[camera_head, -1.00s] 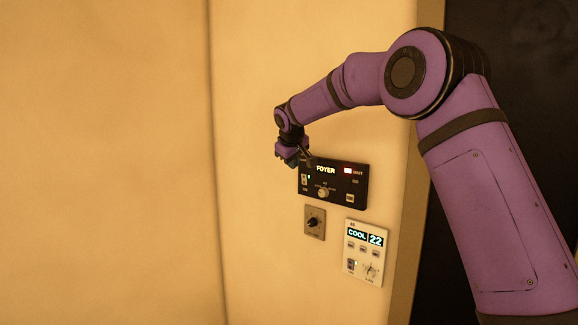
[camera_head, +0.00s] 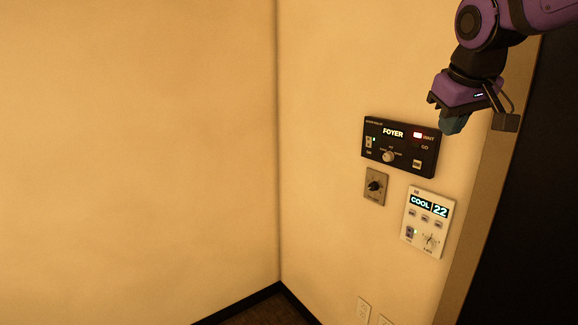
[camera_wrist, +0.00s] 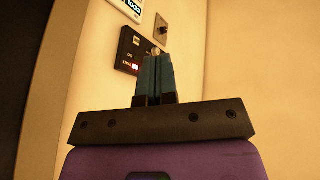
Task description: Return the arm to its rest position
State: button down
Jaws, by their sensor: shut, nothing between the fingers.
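My gripper (camera_head: 452,126) is at the upper right of the head view, in front of the wall and away from the panels. Its blue fingers point downward. In the wrist view the fingers (camera_wrist: 155,78) are together, with nothing visible between them. My purple arm comes in from the top right corner of the head view. Most of the arm is out of view.
The wall holds a black panel (camera_head: 372,150) reading FOYER with a red light, a small dial plate (camera_head: 375,187) below it, and a white panel (camera_head: 415,235) reading COOL 22. Outlets (camera_head: 363,310) sit low. A dark area (camera_head: 535,200) lies right. Space at left is clear.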

jog(key=s+f+m, duration=0.1)
jog(key=s+f, duration=0.3)
jog(key=s, duration=0.6)
jog(key=s+d+f+m+y, duration=0.1)
jog(key=s+f, duration=0.4)
jog(key=s, duration=0.6)
jog(key=shift+d, duration=0.3)
